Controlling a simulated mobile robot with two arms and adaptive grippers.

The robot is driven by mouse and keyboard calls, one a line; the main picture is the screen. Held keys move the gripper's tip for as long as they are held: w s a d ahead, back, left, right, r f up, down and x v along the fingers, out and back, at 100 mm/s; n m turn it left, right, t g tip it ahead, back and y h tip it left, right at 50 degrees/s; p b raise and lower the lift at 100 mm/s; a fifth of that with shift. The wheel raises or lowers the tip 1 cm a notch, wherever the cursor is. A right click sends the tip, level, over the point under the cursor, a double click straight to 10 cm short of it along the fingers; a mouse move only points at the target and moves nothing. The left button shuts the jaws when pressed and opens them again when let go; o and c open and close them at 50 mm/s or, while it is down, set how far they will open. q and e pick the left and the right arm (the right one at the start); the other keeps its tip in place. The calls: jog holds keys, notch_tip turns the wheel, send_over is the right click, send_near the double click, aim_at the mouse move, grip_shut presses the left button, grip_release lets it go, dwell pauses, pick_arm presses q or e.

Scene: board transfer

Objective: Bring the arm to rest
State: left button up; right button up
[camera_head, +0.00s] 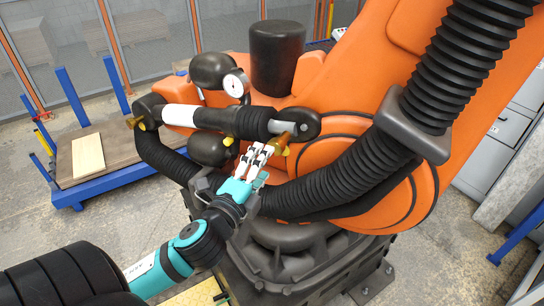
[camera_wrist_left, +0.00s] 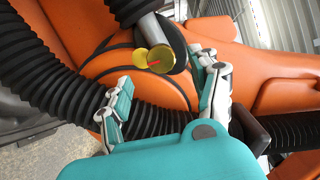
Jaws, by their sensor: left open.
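My left gripper (camera_head: 262,153) is teal, white and dark grey, and my left arm reaches up to it from the lower left in the head view. It is in front of the large orange industrial robot (camera_head: 408,190), near its black ribbed hose (camera_head: 340,185). In the left wrist view the two fingers of the left gripper (camera_wrist_left: 163,80) are spread apart with nothing between them. I cannot tell whether the fingers touch anything. My right gripper is not in view.
A blue-framed cart (camera_head: 95,188) stands at the left with a pale board (camera_head: 88,156) on its brown deck. Wire fencing (camera_head: 150,40) runs behind. Open concrete floor (camera_head: 455,262) shows at the lower right.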

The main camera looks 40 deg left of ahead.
pick_arm(q)
jog(key=s+d+f+n+g, duration=0.1)
jog(key=s+f+n+g, duration=0.35)
jog(key=f, duration=0.25)
jog(key=s+f+n+g, duration=0.3)
jog(key=f+n, duration=0.2)
jog(key=f, duration=0.3)
jog(key=s+d+f+n+g+h, duration=0.3)
jog(key=s+d+f+n+g, duration=0.3)
jog(key=s+d+f, duration=0.5)
notch_tip(320, 180, down, 31)
jog(key=s+a+m+g+b, duration=0.1)
jog(key=m+g+b, duration=0.1)
jog(key=b, duration=0.6)
jog(key=s+a+f+b, duration=0.1)
jog(key=s+f+b, duration=0.2)
jog(key=s+f, duration=0.5)
jog(key=s+a+f+g+b, duration=0.1)
jog(key=s+a+f+b, duration=0.1)
jog(key=s+f, duration=0.7)
notch_tip(320, 180, down, 6)
jog(key=shift+s+f+b, duration=0.2)
jog(key=shift+f+b, duration=0.05)
jog(key=shift+b, duration=0.55)
jog(key=shift+a, duration=0.1)
